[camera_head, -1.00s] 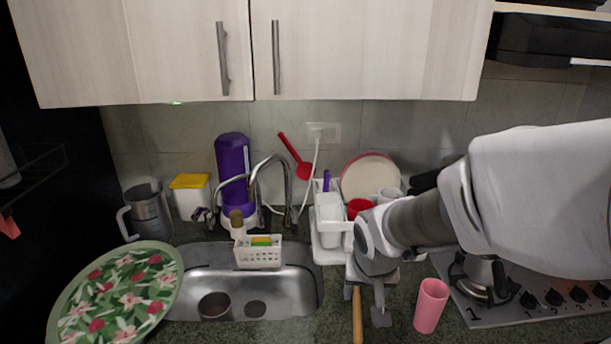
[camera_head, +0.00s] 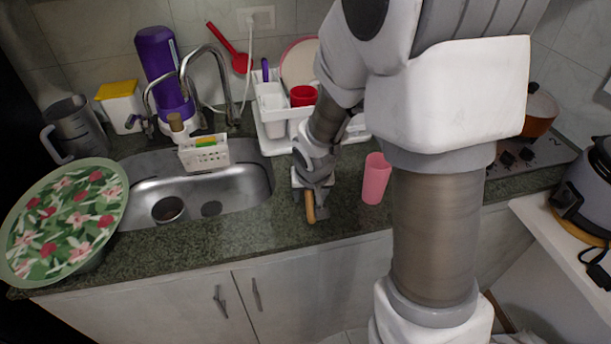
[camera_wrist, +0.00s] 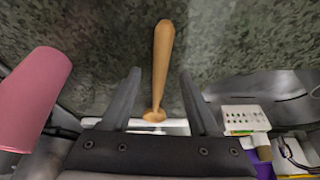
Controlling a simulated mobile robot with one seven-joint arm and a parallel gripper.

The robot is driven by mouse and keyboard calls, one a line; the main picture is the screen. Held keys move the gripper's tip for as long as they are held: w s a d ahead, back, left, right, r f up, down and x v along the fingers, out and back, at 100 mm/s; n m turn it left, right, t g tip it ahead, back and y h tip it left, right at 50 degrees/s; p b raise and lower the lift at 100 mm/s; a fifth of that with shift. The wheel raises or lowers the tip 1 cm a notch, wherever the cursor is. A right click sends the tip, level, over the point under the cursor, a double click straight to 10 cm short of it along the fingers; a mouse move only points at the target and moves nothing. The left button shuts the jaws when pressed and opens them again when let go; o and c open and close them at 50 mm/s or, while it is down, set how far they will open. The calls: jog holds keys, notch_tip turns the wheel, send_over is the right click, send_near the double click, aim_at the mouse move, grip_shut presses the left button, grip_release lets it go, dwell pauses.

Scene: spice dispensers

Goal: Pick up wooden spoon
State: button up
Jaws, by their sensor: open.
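The wooden spoon (camera_head: 310,208) is at the front part of the counter, with its light brown handle showing just below my gripper (camera_head: 312,190). In the wrist view the spoon (camera_wrist: 162,60) runs lengthwise, its wide rounded end far from me and its narrow part between my fingers. My gripper (camera_wrist: 159,85) is open, with one finger on each side of the spoon and a visible gap on both sides. In the head view my wrist hides the spoon's other end.
A pink cup (camera_head: 376,178) stands close to the right of my gripper. A white dish rack (camera_head: 272,143) is behind it, and the metal sink (camera_head: 240,186) is to the left. The counter's front edge (camera_head: 215,258) is near. A floral plate (camera_head: 62,215) is at far left.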

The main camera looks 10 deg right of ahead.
jog(key=shift+w+f, duration=0.2)
jog(key=shift+f, duration=0.35)
grip_shut()
